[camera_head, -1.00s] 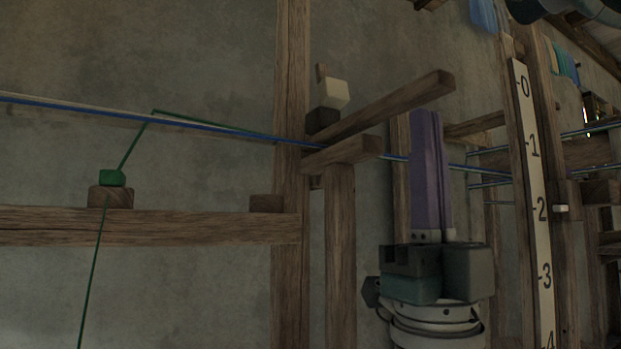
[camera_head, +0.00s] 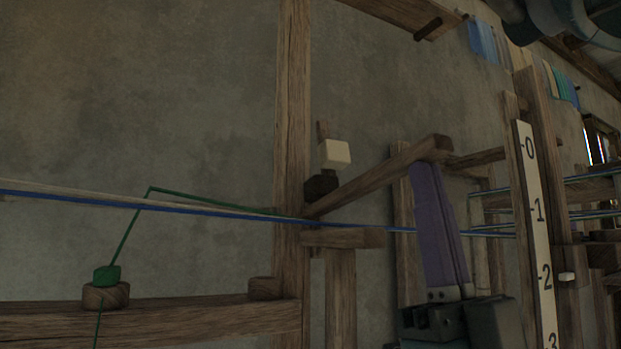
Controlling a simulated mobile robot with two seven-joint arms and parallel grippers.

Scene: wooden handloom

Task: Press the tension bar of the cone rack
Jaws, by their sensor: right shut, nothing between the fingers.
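A slanted wooden bar (camera_head: 375,178), which looks like the tension bar, rises to the right from the upright post (camera_head: 293,120). My right gripper (camera_head: 425,166) points upward with its purple fingers side by side, shut and empty. Its tips are at the lower edge of the bar's raised right end in the picture. I cannot tell whether they touch it. The gripper's dark body is cut off by the bottom edge. My left gripper is not in view.
Blue and pale threads (camera_head: 200,207) run across behind the fingers. A green thread rises from a green piece on a round wooden block (camera_head: 106,296) at left. A short beam (camera_head: 343,238) lies below the bar. A numbered scale (camera_head: 536,215) stands at right.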

